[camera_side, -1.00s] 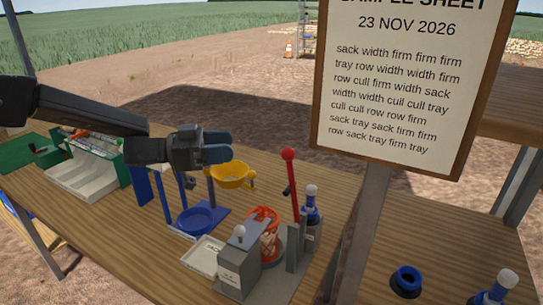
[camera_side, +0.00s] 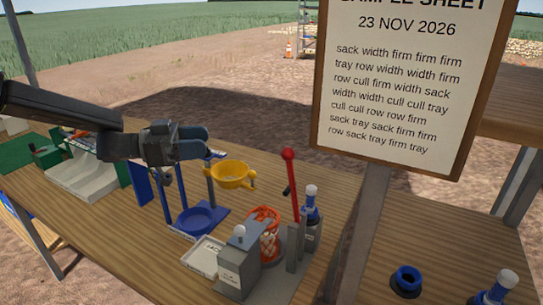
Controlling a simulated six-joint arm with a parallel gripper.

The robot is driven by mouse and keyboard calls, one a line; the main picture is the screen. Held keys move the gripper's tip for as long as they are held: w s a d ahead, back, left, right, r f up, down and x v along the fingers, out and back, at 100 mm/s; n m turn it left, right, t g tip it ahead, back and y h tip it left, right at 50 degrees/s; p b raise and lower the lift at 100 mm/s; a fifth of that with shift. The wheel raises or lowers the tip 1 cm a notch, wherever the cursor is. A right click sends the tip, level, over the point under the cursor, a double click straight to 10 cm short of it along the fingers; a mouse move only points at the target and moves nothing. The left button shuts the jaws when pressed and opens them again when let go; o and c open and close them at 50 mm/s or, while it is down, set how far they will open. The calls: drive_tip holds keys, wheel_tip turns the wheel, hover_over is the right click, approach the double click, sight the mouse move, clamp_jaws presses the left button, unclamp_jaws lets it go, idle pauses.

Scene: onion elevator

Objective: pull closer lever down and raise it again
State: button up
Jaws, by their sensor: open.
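The red lever (camera_side: 292,185) with a round red knob stands nearly upright on a grey bracket at the right front of the bench. I cannot tell which of these is the closer lever. My gripper (camera_side: 205,142) is open and empty, in the air above the blue stand, left of the red lever and apart from it. Its fingers point right.
An orange basket (camera_side: 265,232) stands behind the grey box. A white tray (camera_side: 204,257) lies left of it. The sign board (camera_side: 408,90) rises at the right.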

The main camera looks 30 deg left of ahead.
drive_tip(key=v, duration=1.4)
drive_tip(key=shift+d, duration=0.1)
drive_tip(key=n, duration=0.2)
hover_over(292, 189)
drive_tip(key=w, duration=0.2)
wheel_tip(292, 189, down, 2)
drive_tip(key=shift+s+f+g, duration=0.15)
drive_tip(key=shift+g, duration=0.15)
drive_tip(key=shift+c, duration=0.3)
clamp_jaws()
